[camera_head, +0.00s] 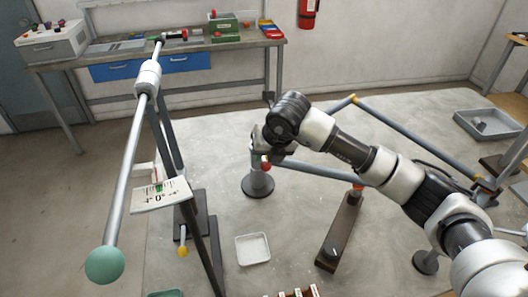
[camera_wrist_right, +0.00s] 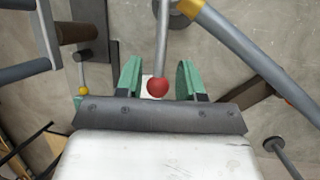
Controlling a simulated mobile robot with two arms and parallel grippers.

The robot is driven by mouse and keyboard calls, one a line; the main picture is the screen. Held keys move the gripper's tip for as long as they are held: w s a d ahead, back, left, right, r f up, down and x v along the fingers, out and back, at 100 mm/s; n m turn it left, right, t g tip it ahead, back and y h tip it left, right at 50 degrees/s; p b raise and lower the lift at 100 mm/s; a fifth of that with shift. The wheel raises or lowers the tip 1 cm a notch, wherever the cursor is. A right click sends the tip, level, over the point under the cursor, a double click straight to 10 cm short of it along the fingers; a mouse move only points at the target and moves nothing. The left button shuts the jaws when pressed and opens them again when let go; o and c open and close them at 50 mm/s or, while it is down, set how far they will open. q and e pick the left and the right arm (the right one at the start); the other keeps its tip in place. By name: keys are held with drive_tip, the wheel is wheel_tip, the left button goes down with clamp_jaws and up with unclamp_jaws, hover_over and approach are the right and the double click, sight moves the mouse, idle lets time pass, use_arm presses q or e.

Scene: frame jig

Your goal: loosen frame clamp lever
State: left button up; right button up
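The clamp lever shows in the right wrist view as a grey rod (camera_wrist_right: 162,40) ending in a red ball knob (camera_wrist_right: 157,88). The knob also shows in the head view (camera_head: 266,166), above a round dark stand base (camera_head: 258,184). My right gripper (camera_wrist_right: 158,80) is open, with one green-padded finger on each side of the knob; gaps show on both sides. In the head view the right gripper (camera_head: 262,150) is over the stand, its fingers mostly hidden. The frame's blue-grey tubes (camera_head: 415,133) have yellow joints (camera_head: 353,98). My left gripper is not in view.
A long grey rod with a green ball (camera_head: 104,265) rises at the left. A lever with a yellow knob (camera_head: 182,252) stands near a dark post. A white tray (camera_head: 253,249) and a brown beam (camera_head: 340,232) are in front. A workbench (camera_head: 150,55) lines the back wall.

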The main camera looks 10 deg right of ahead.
drive_tip(key=shift+x, duration=1.1)
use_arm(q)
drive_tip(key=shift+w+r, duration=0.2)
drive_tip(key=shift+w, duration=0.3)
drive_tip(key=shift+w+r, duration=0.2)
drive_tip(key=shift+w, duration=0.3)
use_arm(e)
drive_tip(key=c, duration=0.7)
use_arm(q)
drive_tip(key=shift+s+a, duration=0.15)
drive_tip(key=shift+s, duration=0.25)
use_arm(e)
drive_tip(key=shift+f, duration=0.1)
clamp_jaws()
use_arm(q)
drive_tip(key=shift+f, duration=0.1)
